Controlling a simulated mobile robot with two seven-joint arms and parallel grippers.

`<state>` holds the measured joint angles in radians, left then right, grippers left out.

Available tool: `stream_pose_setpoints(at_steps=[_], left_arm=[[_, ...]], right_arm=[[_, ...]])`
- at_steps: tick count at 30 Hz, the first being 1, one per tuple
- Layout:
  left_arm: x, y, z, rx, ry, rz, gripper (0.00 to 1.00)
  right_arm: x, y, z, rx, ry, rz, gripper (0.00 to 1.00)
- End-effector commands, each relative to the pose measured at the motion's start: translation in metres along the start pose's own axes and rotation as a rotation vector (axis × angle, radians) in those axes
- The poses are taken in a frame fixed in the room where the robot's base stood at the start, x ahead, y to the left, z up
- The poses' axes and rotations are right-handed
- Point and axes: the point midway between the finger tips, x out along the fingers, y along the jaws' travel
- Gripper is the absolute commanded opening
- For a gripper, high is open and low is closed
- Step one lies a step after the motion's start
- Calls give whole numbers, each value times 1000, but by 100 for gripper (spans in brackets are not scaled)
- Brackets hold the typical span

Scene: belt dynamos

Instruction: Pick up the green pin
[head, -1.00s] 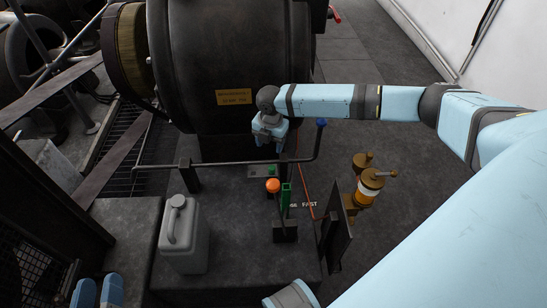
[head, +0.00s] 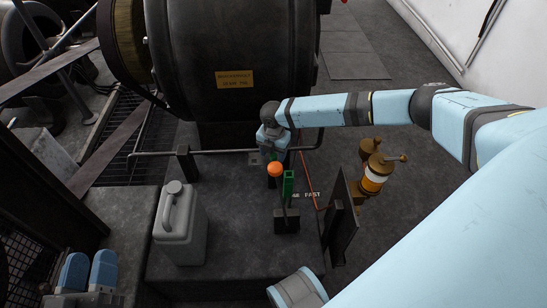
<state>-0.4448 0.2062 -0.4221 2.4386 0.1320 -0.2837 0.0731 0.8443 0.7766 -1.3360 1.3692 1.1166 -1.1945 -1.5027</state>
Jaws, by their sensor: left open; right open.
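A green upright piece (head: 288,186), which looks like the green pin, stands beside an orange-knobbed lever (head: 275,169) on the dark plinth. My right gripper (head: 273,158) hangs from above just behind the orange knob, pointing down. Its fingertips are partly hidden by the knob, and nothing is seen held in it. I cannot tell its exact gap to the green piece.
A grey jerrycan (head: 180,225) stands left on the plinth. A large black dynamo (head: 235,60) with a rail (head: 225,151) is behind. A dark upright plate (head: 341,215) and a brass-and-amber fitting (head: 374,178) stand right. Open floor lies further right.

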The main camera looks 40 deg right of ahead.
Motion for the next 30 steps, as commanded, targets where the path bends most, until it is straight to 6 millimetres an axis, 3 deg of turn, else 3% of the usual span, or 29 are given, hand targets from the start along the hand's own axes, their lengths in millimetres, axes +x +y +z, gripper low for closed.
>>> stream_pose_setpoints(at_steps=[3,11,19,30], left_arm=[[0,-2,8,-1,-25,2,43],[0,-1,9,-2,-32,3,43],[0,-1,8,-2,-32,3,43],[0,-1,5,-1,-26,2,43]], right_arm=[[13,0,0,0,0,1,57],[14,0,0,0,0,1,57],[14,0,0,0,0,0,0],[8,0,0,0,0,1,0]])
